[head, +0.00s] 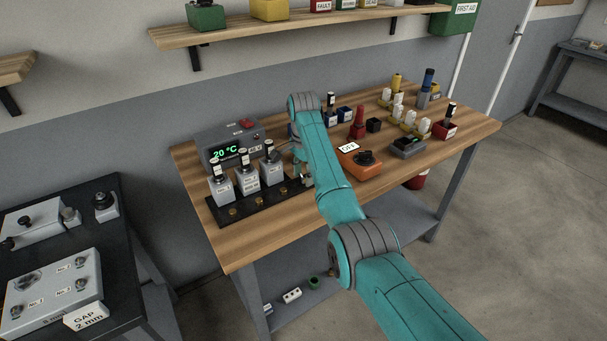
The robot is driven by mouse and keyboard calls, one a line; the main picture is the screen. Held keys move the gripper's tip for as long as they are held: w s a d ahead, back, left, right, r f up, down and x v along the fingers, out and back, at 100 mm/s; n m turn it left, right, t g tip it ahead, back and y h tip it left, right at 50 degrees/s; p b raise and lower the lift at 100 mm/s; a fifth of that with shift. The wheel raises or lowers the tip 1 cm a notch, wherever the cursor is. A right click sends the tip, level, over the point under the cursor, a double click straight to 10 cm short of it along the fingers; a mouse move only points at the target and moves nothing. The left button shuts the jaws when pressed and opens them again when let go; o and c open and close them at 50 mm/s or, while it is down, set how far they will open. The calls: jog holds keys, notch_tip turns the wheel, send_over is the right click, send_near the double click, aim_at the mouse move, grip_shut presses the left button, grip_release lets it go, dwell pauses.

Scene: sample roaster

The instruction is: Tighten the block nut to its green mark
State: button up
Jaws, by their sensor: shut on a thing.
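My gripper (297,168) is mostly hidden behind my teal arm, low over the right end of a black base strip (222,219). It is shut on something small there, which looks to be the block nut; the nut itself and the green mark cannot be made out. Three light grey blocks with labels and dark tops stand upright on the strip to the left of my gripper: a left one (221,189), a middle one (247,183) and a right one (272,172). Behind them a grey control unit (243,134) shows 20 °C in green and has a red switch.
An orange box (358,162) with a black knob stands right of my arm, and a dark grey device (408,147) beyond it. Red, blue and yellow holders crowd the back right of the wooden bench (470,130). A dark side table (115,270) with gauge blocks stands left.

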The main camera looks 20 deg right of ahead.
aim_at(304, 176)
jog(key=shift+m, duration=0.5)
jog(key=o, duration=1.2)
jog(key=shift+c, duration=0.2)
jog(key=shift+r, duration=3.7)
jog(key=shift+s, duration=0.1)
